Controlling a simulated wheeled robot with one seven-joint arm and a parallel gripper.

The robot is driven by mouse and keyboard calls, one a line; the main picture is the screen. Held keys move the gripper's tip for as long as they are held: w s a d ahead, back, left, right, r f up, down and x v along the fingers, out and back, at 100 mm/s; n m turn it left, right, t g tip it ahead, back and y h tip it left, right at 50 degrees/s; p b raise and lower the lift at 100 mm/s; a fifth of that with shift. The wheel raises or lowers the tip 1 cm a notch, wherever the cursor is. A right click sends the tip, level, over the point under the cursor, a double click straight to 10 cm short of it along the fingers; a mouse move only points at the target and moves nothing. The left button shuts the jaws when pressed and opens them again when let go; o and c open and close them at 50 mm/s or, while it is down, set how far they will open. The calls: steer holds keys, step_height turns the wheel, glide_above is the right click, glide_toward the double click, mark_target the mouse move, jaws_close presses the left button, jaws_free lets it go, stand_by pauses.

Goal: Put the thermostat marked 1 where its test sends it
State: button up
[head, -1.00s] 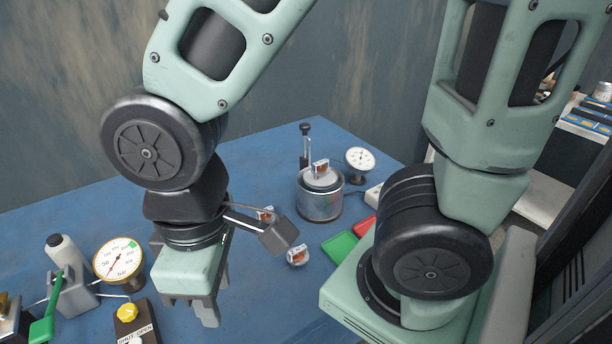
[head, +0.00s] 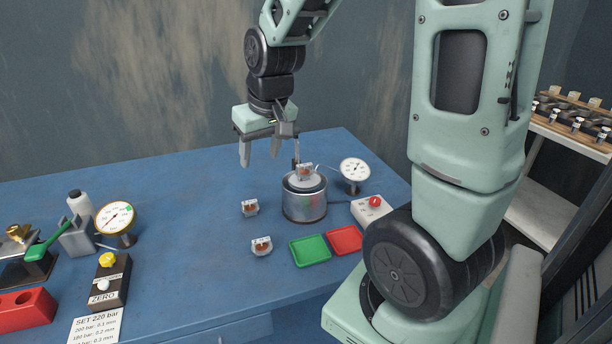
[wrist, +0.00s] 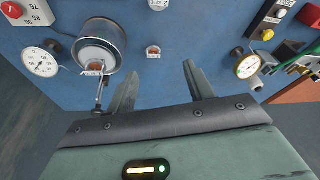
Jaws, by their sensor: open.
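Three small thermostats with white tags show in the head view. One sits on top of the metal pot (head: 304,205), and this thermostat (head: 305,171) also shows in the wrist view (wrist: 94,69). A second thermostat (head: 250,208) and a third thermostat (head: 261,246) stand on the blue table left of the pot. I cannot read for sure which is marked 1. A green tray (head: 310,250) and a red tray (head: 345,239) lie empty in front of the pot. My gripper (head: 260,156) is open and empty, raised above the table behind and left of the pot.
A dial gauge (head: 354,170) and a box with a red knob (head: 373,206) stand right of the pot. At the left are a pressure gauge (head: 115,217), a ZERO box (head: 109,280) and a green-handled device (head: 45,248). The table's middle left is clear.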

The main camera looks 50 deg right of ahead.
steer(key=s+d+m+h, duration=0.2)
steer(key=d+m, duration=0.2)
steer(key=d, duration=1.1)
steer(key=p, duration=0.1)
glide_toward(305, 166)
steer(key=x, duration=0.5)
steer(key=shift+s+d, duration=0.1)
steer(key=shift+d, duration=0.05)
steer(key=shift+t, duration=0.3)
steer(key=shift+p+x, duration=0.75)
steer(key=shift+x, duration=2.45)
steer(key=c, duration=0.7)
